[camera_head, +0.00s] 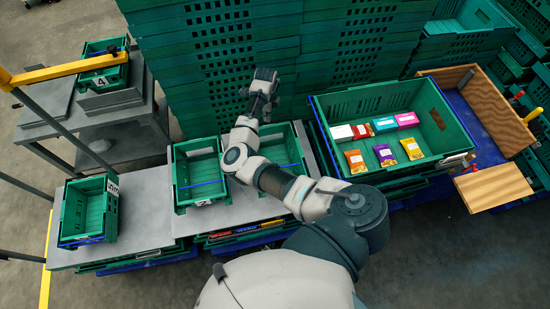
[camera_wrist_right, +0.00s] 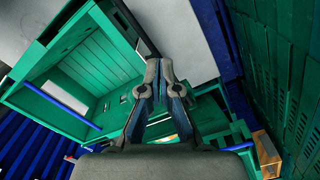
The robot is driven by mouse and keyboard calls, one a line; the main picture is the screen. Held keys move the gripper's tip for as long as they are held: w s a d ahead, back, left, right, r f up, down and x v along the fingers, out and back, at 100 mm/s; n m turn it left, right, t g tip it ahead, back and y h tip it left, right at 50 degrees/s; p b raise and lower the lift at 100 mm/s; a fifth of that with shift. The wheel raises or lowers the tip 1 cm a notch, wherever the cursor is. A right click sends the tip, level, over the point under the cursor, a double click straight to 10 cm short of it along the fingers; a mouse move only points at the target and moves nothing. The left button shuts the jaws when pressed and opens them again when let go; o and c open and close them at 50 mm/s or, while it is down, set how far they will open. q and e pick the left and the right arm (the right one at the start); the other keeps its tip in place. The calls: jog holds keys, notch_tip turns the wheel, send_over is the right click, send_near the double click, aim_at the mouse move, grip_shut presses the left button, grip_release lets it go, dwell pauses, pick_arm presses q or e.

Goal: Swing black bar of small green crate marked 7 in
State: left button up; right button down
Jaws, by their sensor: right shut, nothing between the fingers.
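Two small green crates stand side by side on the grey table: the middle one (camera_head: 178,172) and the right one (camera_head: 300,150), partly hidden behind my right arm. Each has a blue bar across it. The middle crate has a white label (camera_head: 204,202) too small to read, so I cannot tell which crate is marked 7. My right gripper (camera_head: 265,76) is shut and empty, above the far side of these crates, by the stacked crates. In the wrist view, its fingertips (camera_wrist_right: 158,64) are near the end of a black bar (camera_wrist_right: 136,26) at a green crate (camera_wrist_right: 92,66); contact is unclear.
Tall green crate stacks (camera_head: 215,50) stand behind. A large green crate (camera_head: 437,108) with several coloured packets is on the right, beside a wooden-sided box (camera_head: 485,115). Another small crate (camera_head: 83,212) is at left; one marked 4 (camera_head: 100,82) stands on a grey stand.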

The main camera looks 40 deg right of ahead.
jog(key=shift+f, duration=0.15)
jog(key=shift+d+f, duration=0.2)
jog(key=shift+f, duration=0.2)
jog(key=shift+a+f, duration=0.1)
jog(key=shift+f, duration=0.2)
jog(key=shift+r, duration=0.15)
jog(key=shift+r+p, duration=0.15)
jog(key=shift+p, duration=0.15)
dwell(0.4)
